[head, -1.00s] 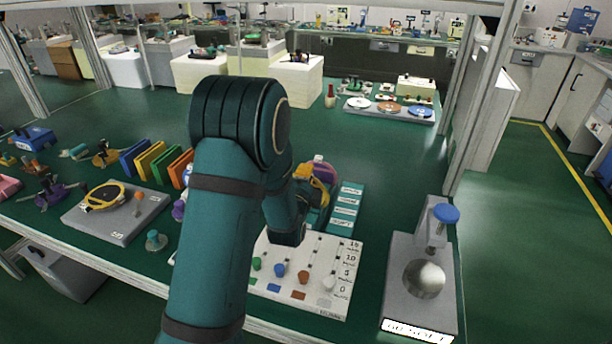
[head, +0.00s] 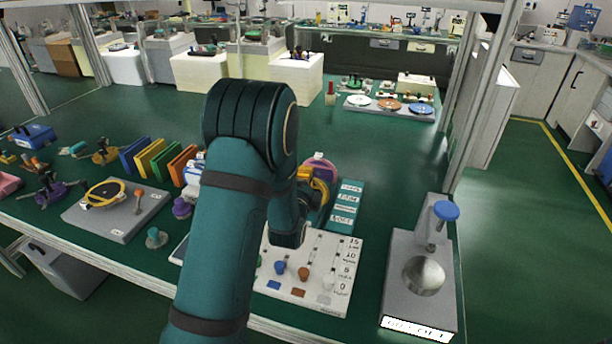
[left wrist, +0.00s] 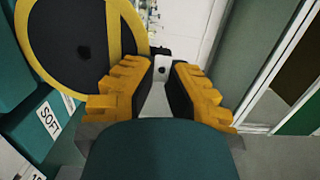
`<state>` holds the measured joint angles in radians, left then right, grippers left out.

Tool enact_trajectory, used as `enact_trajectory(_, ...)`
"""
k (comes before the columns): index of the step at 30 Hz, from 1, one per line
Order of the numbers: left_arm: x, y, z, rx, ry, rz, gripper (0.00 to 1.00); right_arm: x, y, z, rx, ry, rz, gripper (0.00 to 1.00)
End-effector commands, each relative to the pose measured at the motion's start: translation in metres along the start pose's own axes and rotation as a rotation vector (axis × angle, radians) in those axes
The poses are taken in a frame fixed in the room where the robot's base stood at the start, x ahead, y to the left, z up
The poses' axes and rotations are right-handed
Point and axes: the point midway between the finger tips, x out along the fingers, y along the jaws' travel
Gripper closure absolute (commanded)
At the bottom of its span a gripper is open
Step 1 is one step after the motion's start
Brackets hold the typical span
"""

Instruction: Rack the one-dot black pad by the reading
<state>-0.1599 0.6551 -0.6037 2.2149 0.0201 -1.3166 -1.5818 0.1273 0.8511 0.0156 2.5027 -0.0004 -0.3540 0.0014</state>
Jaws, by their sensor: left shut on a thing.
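My left gripper (head: 308,184) is by the teal rack (head: 359,187), mostly hidden behind my arm in the head view. In the left wrist view, its yellow-backed fingers (left wrist: 158,72) are closed around a narrow pale tab with one dark dot. The black pad (left wrist: 60,42), a disc with a yellow rim, lies against the left finger, and I take the tab as part of it. Rack labels show beside it, one reading SOFT (left wrist: 49,121). The grey gauge (head: 401,300) has a display (head: 417,329) that seems to end in SOFT; its number is unclear. My right gripper is not in view.
A white peg board (head: 318,306) with coloured pegs lies in front of the rack. A pink-purple disc (head: 321,164) stands behind my gripper. Coloured upright plates (head: 152,160) and a grey block with a yellow-ringed disc (head: 128,222) stand left. Green bench is clear behind the rack.

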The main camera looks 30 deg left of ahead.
Motion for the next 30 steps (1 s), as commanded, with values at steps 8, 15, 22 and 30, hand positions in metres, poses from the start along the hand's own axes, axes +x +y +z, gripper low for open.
enact_trajectory(8,0.0,0.007,0.0,0.0,0.0,0.0,1.0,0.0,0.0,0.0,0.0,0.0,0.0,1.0)
enact_trajectory(15,0.0,0.012,0.0,-0.001,0.0,0.001,1.0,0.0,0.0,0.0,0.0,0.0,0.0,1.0)
enact_trajectory(22,0.0,0.017,-0.001,-0.001,0.0,0.0,1.0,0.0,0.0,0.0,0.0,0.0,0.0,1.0)
enact_trajectory(30,0.0,0.024,-0.001,0.0,0.0,0.001,1.0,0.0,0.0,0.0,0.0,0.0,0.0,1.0)
